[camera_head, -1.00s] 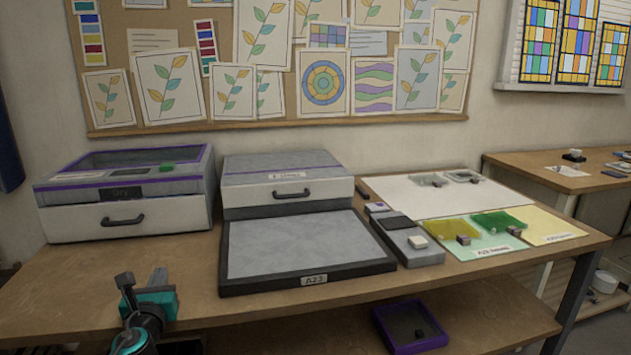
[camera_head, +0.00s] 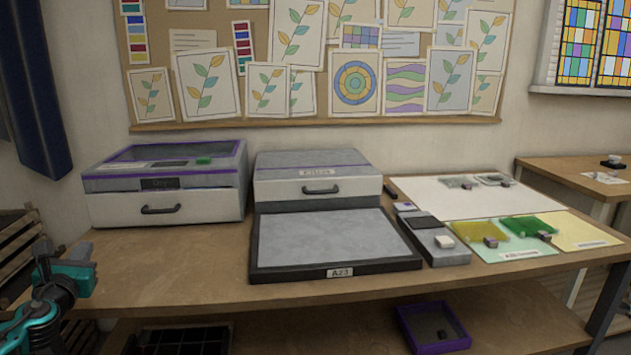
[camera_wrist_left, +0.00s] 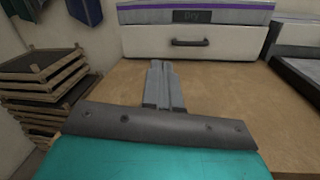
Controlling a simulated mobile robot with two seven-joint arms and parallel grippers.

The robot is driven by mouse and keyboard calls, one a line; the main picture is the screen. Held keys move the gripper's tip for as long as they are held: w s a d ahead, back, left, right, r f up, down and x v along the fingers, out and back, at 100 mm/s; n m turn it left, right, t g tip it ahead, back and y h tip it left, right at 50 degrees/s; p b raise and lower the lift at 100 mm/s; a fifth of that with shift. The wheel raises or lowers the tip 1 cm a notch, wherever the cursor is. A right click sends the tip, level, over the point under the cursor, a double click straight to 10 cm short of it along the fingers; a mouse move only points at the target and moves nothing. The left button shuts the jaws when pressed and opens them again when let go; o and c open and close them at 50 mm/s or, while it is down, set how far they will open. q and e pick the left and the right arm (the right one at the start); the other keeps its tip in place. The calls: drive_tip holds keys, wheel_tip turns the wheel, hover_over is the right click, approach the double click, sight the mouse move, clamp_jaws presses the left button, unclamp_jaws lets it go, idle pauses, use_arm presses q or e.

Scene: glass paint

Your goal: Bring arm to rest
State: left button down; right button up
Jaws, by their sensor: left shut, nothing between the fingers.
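My left arm comes in at the lower left of the head view. Its gripper (camera_head: 62,262) is beside the left end of the workbench (camera_head: 190,275), clear of the things on it. In the left wrist view the fingers of the left gripper (camera_wrist_left: 160,68) lie together, shut and empty, pointing toward the drawer unit marked Dry (camera_wrist_left: 168,42). That unit (camera_head: 165,205) also shows in the head view, with its drawer closed. My right gripper is in neither view.
Yellow glass (camera_head: 467,231) and green glass (camera_head: 522,227) lie to the right. Wooden racks (camera_wrist_left: 45,85) stand left of the bench. The bench's front left is clear.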

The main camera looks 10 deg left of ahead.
use_arm(q)
drive_tip(key=s+d+f+n+g+h, duration=0.2)
drive_tip(key=s+d+f+n, duration=0.25)
drive_tip(key=f, duration=0.25)
drive_tip(key=s+d+f+n+g+h, duration=0.1)
drive_tip(key=s+d+f+n+h, duration=0.1)
drive_tip(key=s+d+f+n, duration=0.35)
drive_tip(key=s+d+f+n+g+h, duration=0.2)
drive_tip(key=s+d+f+n+g, duration=0.1)
drive_tip(key=s+d+f+n, duration=0.35)
drive_tip(key=s+d+f+n+g+h, duration=0.2)
drive_tip(key=s+d+f+n, duration=0.25)
drive_tip(key=s+n, duration=0.35)
drive_tip(key=s+d+r+n+p, duration=0.1)
drive_tip(key=d+n+p, duration=0.1)
drive_tip(key=d, duration=0.5)
drive_tip(key=s+d+r+n+t+p, duration=0.1)
drive_tip(key=d+n+p, duration=0.1)
drive_tip(key=d+n, duration=0.3)
drive_tip(key=d, duration=0.2)
drive_tip(key=shift+s+d+h+p, duration=0.3)
drive_tip(key=shift+d, duration=0.05)
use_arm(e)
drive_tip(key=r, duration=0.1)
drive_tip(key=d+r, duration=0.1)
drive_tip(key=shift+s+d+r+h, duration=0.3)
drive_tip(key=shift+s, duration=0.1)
